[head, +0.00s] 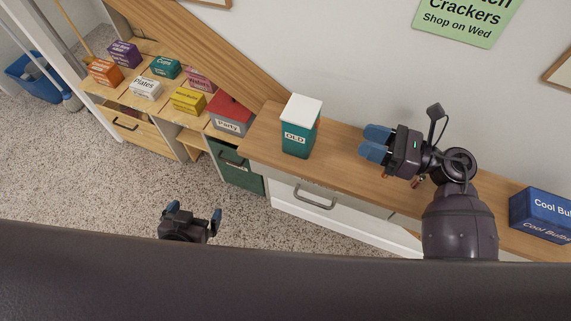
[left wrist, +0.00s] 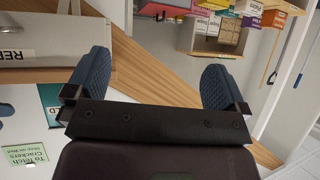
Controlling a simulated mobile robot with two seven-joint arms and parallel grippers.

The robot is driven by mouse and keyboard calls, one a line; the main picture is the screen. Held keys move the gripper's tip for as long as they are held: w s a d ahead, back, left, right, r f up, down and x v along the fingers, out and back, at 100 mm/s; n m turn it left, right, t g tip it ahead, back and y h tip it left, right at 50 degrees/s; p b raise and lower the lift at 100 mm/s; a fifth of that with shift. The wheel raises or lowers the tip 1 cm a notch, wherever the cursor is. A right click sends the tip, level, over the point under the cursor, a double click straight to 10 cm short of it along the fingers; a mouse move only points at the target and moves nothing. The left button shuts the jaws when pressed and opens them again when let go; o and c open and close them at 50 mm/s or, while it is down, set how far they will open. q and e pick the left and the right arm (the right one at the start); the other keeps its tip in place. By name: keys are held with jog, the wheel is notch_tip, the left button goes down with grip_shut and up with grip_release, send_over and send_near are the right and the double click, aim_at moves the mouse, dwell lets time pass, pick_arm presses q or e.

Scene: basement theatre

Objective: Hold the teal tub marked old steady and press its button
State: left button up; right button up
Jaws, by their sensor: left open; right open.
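The teal tub (head: 296,138) marked OLD stands upright on the wooden counter, with a white lid (head: 302,109) on top. I cannot make out its button. My right gripper (head: 367,142) is to the right of the tub, open and empty, fingers pointing left toward it with a gap between. My left gripper (head: 194,212) is low and left of the tub, in front of the counter, open and empty. Its blue fingers show wide apart in the left wrist view (left wrist: 155,88). A teal patch (left wrist: 52,103) there is partly hidden by a finger; I cannot tell whether it is the tub.
The counter (head: 345,160) is clear around the tub. A grey and red Party box (head: 230,119) stands to its left, and several coloured boxes sit on the lower shelf. A blue Cool Bulbs box (head: 541,214) is at far right. A white drawer (head: 330,203) is below the counter.

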pick_arm(q)
jog(key=w+d+r+t+h, duration=0.2)
jog(key=w+d+r, duration=0.35)
jog(key=d, duration=0.45)
jog(key=m+t+h, duration=0.2)
jog(key=t+h, duration=0.1)
send_near(300, 131)
jog(key=w+f, duration=0.3)
jog(key=f, duration=0.2)
jog(key=shift+x, duration=5.3)
jog(key=shift+r, duration=0.15)
jog(key=shift+c, duration=0.3)
jog(key=c, duration=1)
pick_arm(e)
grip_shut()
